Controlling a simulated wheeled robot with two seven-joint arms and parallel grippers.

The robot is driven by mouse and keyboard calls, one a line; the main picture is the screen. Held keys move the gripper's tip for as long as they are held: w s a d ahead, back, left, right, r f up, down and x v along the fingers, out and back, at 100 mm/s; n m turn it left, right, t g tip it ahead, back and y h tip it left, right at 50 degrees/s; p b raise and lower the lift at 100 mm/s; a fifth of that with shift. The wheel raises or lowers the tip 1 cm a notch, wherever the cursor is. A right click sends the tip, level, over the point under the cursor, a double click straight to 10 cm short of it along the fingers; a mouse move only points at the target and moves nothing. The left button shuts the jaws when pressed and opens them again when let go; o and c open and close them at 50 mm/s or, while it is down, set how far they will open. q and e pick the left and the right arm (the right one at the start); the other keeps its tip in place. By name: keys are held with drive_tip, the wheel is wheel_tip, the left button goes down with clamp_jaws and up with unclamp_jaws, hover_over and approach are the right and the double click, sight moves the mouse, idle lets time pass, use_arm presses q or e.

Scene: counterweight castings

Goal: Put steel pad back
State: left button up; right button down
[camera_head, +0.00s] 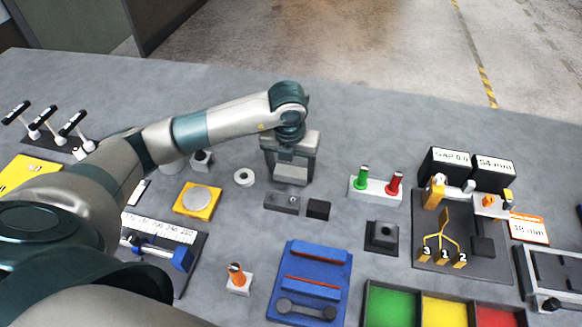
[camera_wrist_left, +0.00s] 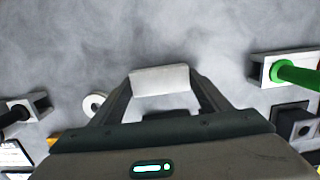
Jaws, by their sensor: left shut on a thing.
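My left gripper (camera_head: 291,178) reaches over the back middle of the table and points down. It is shut on a light grey rectangular block, which looks like the steel pad (camera_head: 291,173). In the left wrist view the pad (camera_wrist_left: 160,79) spans between the two finger ends of the gripper (camera_wrist_left: 162,90). Its underside is hidden, and I cannot tell whether it touches the table. A dark grey block (camera_head: 281,202) and a black block (camera_head: 318,209) lie just in front of the gripper. My right gripper is not in view.
A white ring (camera_head: 244,177) and a yellow plate with a grey disc (camera_head: 197,200) lie left of the gripper. A stand with green and red handles (camera_head: 375,188) is to the right. A blue tray (camera_head: 311,283) lies in front. The table behind the gripper is clear.

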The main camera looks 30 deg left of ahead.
sight(290, 176)
use_arm(q)
drive_tip(key=shift+f, duration=0.15)
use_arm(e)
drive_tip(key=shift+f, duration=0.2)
use_arm(q)
drive_tip(key=o, duration=1.7)
drive_tip(key=shift+c, duration=0.2)
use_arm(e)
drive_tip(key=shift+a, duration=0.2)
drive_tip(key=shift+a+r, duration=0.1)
use_arm(q)
drive_tip(key=shift+r, duration=0.25)
drive_tip(key=shift+r, duration=0.3)
wheel_tip(290, 176, up, 11)
drive_tip(key=s+b, duration=0.1)
drive_tip(key=b, duration=0.2)
drive_tip(key=shift+s+d, duration=0.2)
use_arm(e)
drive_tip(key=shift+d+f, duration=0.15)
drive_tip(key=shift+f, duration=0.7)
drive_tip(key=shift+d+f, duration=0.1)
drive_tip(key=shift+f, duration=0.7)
